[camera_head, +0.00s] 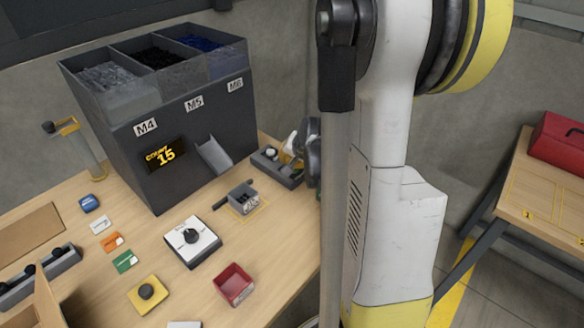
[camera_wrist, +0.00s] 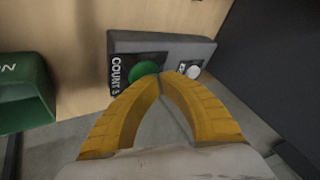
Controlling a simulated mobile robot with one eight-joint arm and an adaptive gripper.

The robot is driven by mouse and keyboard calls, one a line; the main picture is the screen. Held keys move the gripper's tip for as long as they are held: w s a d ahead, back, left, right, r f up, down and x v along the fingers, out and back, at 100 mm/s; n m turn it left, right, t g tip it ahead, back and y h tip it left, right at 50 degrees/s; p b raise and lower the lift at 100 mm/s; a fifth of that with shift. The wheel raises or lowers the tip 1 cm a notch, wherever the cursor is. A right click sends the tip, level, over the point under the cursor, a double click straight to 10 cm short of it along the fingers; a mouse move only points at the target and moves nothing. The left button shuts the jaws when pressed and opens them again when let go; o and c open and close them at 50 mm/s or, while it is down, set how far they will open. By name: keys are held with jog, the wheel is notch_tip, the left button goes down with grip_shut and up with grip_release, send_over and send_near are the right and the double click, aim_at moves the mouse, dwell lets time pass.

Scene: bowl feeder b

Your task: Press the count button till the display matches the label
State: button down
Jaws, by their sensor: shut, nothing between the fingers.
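The display (camera_head: 165,154) on the front of the dark feeder (camera_head: 210,125) reads "COUNT 15" in yellow. A small grey tray (camera_head: 243,196) on the table bears a white label, too small to read. The grey button box (camera_head: 277,166) stands beside the feeder's right side. In the wrist view, it has a green button (camera_wrist: 142,70) next to lettering that starts "COUNT", and a white button (camera_wrist: 192,71) to the right. My gripper (camera_wrist: 163,76) has yellow fingers with their tips together, empty, at the green button's right edge. I cannot tell whether they touch it.
The feeder's bins are marked M4, M5 and M6, with a chute (camera_head: 214,155) in front. A white box with a black knob (camera_head: 191,236), a red bin (camera_head: 233,284), a yellow button box (camera_head: 147,292) and several cards stand on the table. A green bin (camera_wrist: 25,92) shows in the wrist view.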

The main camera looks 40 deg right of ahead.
dwell(0.3)
jog(key=shift+r+p, duration=0.7)
jog(key=shift+r, duration=0.15)
jog(key=shift+r, duration=0.1)
notch_tip(320, 180, up, 5)
jog(key=p, duration=0.4)
dwell(0.6)
